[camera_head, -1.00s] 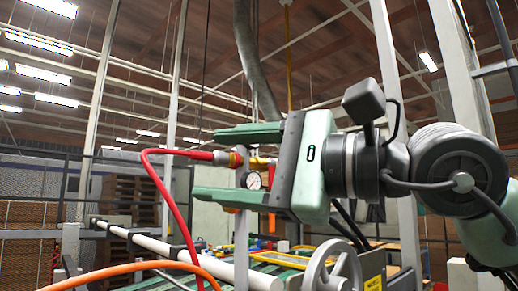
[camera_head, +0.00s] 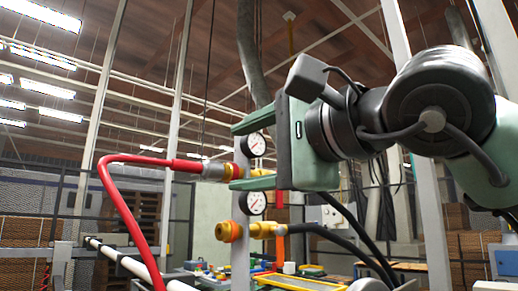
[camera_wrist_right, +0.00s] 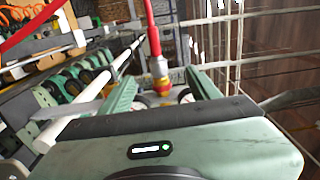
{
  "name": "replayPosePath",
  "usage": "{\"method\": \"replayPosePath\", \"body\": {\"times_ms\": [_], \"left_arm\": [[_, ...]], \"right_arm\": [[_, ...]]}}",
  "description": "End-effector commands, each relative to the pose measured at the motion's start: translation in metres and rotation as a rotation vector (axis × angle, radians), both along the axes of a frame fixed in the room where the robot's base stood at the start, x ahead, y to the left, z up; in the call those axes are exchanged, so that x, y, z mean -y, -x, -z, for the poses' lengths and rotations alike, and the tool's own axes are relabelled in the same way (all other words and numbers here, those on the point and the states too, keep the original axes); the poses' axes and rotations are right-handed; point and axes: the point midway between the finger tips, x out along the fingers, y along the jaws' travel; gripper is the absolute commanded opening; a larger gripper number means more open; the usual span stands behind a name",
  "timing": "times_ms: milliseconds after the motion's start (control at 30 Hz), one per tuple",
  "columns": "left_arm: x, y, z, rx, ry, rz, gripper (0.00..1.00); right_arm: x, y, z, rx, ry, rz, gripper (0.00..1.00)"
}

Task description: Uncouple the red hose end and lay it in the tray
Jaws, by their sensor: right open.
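The red hose (camera_head: 128,208) arches in from the lower left in the head view. Its red end (camera_head: 186,165) runs into a metal coupling (camera_head: 215,171) with a yellow fitting on a grey post (camera_head: 241,220). My right gripper (camera_head: 236,156) is open, one green finger above the coupling line and one below, overlapping the post and upper gauge. In the right wrist view the coupling (camera_wrist_right: 161,72) and red hose (camera_wrist_right: 153,38) show between the open fingers (camera_wrist_right: 163,78), with no clear grip. I cannot make out the tray for certain. My left gripper is not in view.
An upper gauge (camera_head: 252,145) and a lower gauge (camera_head: 252,202) sit on the post close to my right fingers. A yellow-orange fitting (camera_head: 229,231) with a black hose (camera_head: 335,241) is below. A white pipe (camera_head: 125,262) runs at lower left.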

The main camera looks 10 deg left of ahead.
Motion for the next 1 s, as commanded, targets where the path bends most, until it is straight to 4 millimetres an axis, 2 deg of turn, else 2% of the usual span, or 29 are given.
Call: {"method": "replayPosePath", "body": {"times_ms": [67,133,300,400,533,767,1000], "left_arm": [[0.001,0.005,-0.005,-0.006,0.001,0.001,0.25],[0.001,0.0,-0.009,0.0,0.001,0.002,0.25],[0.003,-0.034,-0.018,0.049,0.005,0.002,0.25],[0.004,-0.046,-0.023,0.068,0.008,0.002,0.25],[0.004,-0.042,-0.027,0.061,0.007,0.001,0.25],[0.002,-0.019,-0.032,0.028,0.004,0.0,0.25],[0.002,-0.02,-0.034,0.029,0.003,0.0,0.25]], "right_arm": [[-0.007,-0.006,0.0,-0.004,0.002,0.0,0.62],[-0.013,-0.011,-0.001,-0.004,0.002,0.0,0.62],[-0.026,-0.021,-0.001,-0.004,0.002,-0.001,0.62],[-0.034,-0.027,-0.001,-0.003,0.001,0.0,0.62],[-0.044,-0.034,-0.001,-0.003,0.001,-0.001,0.62],[-0.059,-0.046,-0.001,-0.003,0.0,-0.001,0.62],[-0.065,-0.051,0.0,-0.001,0.0,0.0,0.62]]}}
